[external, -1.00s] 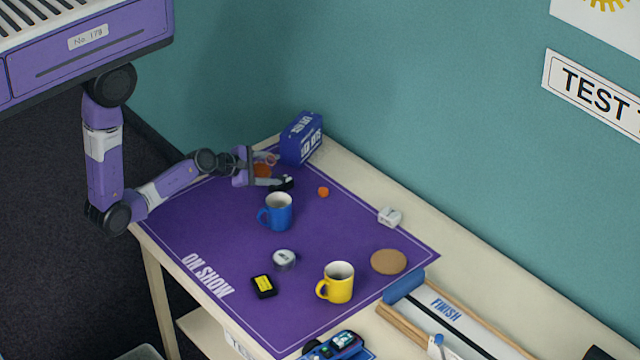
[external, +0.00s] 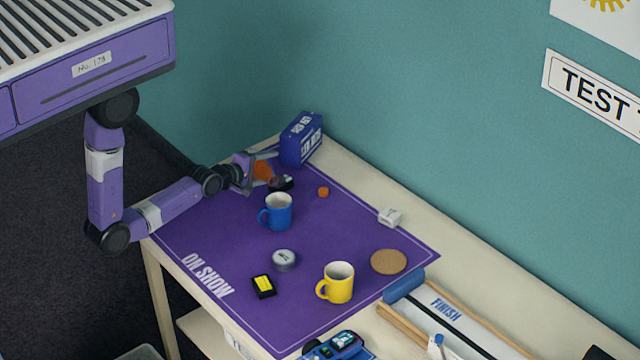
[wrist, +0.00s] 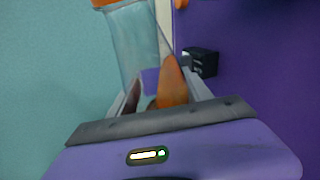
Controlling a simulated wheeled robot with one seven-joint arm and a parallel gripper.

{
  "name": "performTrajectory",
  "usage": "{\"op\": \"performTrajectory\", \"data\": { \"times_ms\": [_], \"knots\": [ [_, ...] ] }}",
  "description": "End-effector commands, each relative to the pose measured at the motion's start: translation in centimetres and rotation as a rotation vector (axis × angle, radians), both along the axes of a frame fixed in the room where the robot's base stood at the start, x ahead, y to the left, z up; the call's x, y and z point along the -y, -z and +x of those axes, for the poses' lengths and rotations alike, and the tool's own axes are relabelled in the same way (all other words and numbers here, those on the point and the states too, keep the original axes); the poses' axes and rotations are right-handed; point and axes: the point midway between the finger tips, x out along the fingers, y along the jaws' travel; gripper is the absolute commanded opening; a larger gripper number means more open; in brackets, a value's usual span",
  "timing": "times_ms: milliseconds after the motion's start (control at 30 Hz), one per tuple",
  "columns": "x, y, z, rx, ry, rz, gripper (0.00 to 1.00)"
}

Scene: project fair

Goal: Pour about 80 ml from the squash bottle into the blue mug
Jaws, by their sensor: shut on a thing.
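The squash bottle (external: 263,172) is clear with orange liquid low inside. My gripper (external: 266,171) is shut on it near the back left of the purple mat. In the wrist view the bottle (wrist: 132,45) stretches up between the fingers of my gripper (wrist: 158,92), with an orange part at its far end and a slanted liquid surface. It looks tilted. The blue mug (external: 277,213) stands upright on the mat, in front of the bottle and slightly right, apart from it. Its inside looks pale; any contents cannot be told. The mug is outside the wrist view.
A blue box (external: 301,140) stands behind the bottle. A small black object (external: 284,183) lies close beside it, and a small orange piece (external: 323,192) lies right. A yellow mug (external: 338,283), round tin (external: 284,259), black-yellow item (external: 263,285) and cork coaster (external: 388,262) are farther forward.

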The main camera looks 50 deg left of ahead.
Motion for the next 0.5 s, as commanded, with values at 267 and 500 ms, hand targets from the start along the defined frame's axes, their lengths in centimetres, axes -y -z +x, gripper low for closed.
{"op": "performTrajectory", "data": {
  "times_ms": [267,500],
  "knots": [
    [0.1,-0.6,0.0,0.023,0.0,0.083,0.09],
    [0.1,-1.0,0.0,0.033,0.0,0.121,0.09]
  ]
}}
